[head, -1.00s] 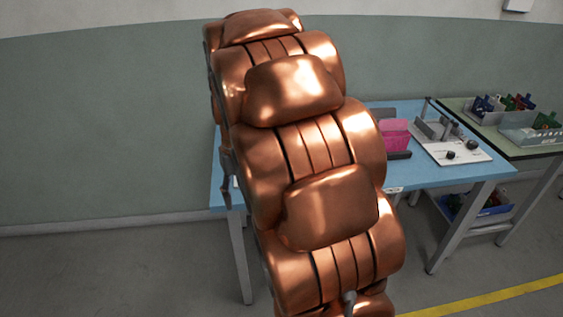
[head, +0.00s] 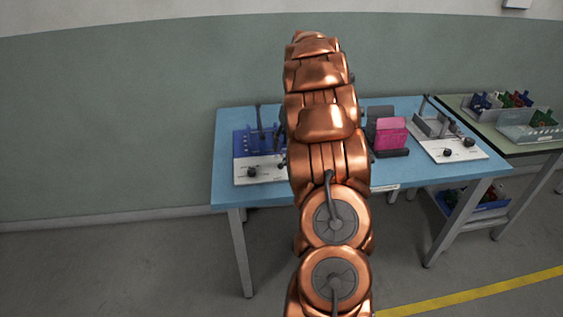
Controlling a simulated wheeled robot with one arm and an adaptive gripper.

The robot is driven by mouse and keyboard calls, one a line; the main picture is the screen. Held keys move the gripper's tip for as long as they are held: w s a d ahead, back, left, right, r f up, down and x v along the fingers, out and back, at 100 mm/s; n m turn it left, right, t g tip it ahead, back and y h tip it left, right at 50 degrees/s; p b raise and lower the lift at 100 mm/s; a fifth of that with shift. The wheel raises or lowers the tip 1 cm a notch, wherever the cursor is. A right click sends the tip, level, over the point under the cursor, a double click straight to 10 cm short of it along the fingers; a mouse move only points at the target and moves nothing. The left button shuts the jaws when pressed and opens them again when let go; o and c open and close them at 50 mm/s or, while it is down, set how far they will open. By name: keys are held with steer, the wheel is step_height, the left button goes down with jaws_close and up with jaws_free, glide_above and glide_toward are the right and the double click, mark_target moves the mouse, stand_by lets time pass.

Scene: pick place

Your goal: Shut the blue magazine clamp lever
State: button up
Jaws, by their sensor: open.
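The blue magazine (head: 243,143) stands on a fixture with a white base plate (head: 245,174) at the left of the light blue table. A dark clamp lever (head: 258,117) rises upright from it. The right side of this fixture is hidden behind my copper arm. My gripper cannot be made out; my arm covers the space just right of the blue magazine.
The light blue table (head: 228,190) also holds a pink box (head: 391,134) in a dark holder and another white-based fixture (head: 450,150) on the right. A green-topped table (head: 545,146) with bins adjoins it. The table's left front corner is clear.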

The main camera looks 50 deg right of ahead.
mark_target(281, 164)
steer(key=f, duration=0.4)
steer(key=a+f+p, duration=0.1)
steer(key=f, duration=0.2)
steer(key=shift+w+a+f, duration=0.1)
steer(key=shift+w, duration=0.25)
jaws_close()
